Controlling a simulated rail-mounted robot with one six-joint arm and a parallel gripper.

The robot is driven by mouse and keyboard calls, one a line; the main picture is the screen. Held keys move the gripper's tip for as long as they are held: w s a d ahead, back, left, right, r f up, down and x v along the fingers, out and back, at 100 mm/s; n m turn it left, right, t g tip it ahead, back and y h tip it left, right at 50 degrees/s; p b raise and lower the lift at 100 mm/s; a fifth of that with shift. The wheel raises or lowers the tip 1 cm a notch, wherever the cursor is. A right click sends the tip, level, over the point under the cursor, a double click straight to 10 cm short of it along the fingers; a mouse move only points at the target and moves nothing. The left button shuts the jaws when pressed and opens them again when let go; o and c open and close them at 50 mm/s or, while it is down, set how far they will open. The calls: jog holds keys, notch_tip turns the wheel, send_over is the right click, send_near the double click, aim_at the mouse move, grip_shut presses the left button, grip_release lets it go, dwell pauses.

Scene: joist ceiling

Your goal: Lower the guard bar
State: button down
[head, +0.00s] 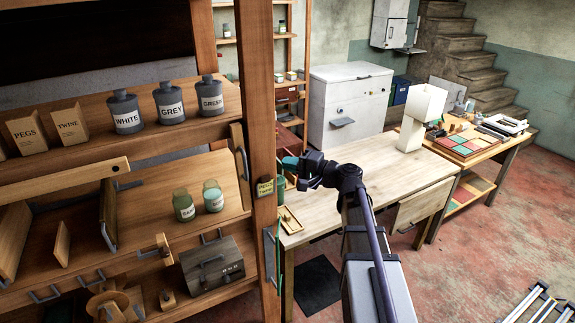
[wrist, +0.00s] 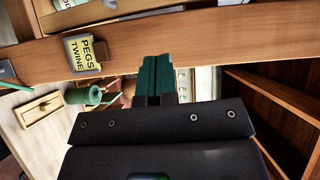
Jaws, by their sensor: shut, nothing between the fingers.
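A pale wooden bar (head: 65,180), which looks like the guard bar, runs across the front of the left shelving in the head view. It slopes slightly up to the right, and its right end has a small dark spot. Its left end is cut off by the picture edge. I do not make it out in the wrist view. My gripper (head: 289,163) is just right of the wooden post (head: 261,120), well to the right of the bar. Its green fingers (wrist: 154,78) are shut and empty in the wrist view, close to the post.
The post carries a yellow "PEGS TWINE" tag (head: 265,187). Two jars (head: 184,205) (head: 213,196) stand on the shelf, with grey canisters (head: 168,101) above. A metal box (head: 211,265) sits lower. A wooden workbench (head: 365,165) lies right; red floor (head: 470,235) is open beyond.

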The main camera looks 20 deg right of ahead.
jog(key=w+a, duration=0.1)
jog(key=a, duration=0.2)
jog(key=w+a, duration=0.4)
jog(key=a, duration=0.1)
jog(key=shift+a+f, duration=0.15)
jog(key=shift+a, duration=0.2)
jog(key=shift+s+a, duration=0.1)
